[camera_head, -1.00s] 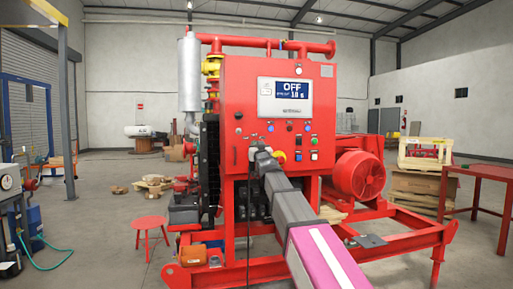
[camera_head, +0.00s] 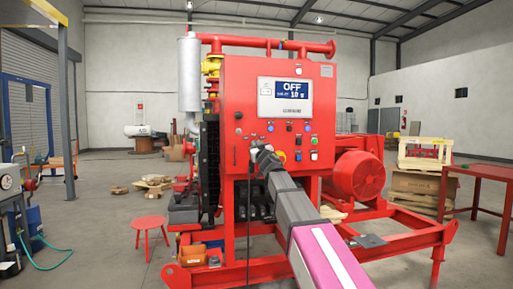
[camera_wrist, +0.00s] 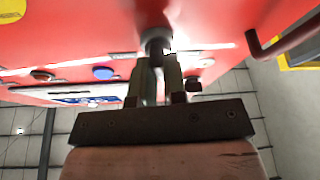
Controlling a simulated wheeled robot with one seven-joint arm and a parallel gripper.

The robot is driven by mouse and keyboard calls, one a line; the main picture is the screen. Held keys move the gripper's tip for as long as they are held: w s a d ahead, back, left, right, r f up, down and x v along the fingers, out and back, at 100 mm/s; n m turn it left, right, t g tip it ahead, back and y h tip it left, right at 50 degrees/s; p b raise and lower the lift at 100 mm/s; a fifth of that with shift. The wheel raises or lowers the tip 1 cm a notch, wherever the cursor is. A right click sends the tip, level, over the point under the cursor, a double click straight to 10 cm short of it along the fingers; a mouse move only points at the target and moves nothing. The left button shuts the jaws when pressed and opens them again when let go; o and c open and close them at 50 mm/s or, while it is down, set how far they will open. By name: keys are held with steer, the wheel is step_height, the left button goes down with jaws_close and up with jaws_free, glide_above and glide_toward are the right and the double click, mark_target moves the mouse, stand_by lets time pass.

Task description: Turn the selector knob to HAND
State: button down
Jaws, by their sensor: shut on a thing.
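The red control panel (camera_head: 238,85) faces me with a lit screen (camera_head: 283,97) that reads OFF in large letters. My gripper (camera_head: 256,147) is at the lower left part of the panel front. In the wrist view, my gripper (camera_wrist: 158,75) is shut on a grey round knob (camera_wrist: 156,42) that stands out from the red panel face. The fingers lie on both sides of it. The knob's pointer and markings cannot be read, and in the head view my gripper and arm hide it.
A yellow-ringed red button (camera_head: 281,156) is close by. A black cable (camera_head: 249,215) hangs below. A red motor (camera_head: 357,174) is at right, a red stool (camera_head: 149,222) at left.

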steer(key=shift+n+g+y, duration=0.3)
steer(key=shift+n, duration=0.3)
steer(key=shift+n+g+y, duration=0.5)
steer(key=shift+n+g, duration=0.05)
steer(key=shift+n, duration=0.95)
steer(key=shift+n+g+y, duration=0.5)
steer(key=shift+n, duration=1)
steer(key=shift+n+g+y, duration=0.5)
steer(key=shift+n+g, duration=0.05)
steer(key=shift+n, duration=0.95)
steer(key=c, duration=1.2)
jaws_free()
steer(key=shift+o, duration=0.2)
steer(key=shift+s+d, duration=0.1)
steer(key=shift+d, duration=0.05)
steer(key=v, duration=1)
steer(key=shift+s, duration=0.2)
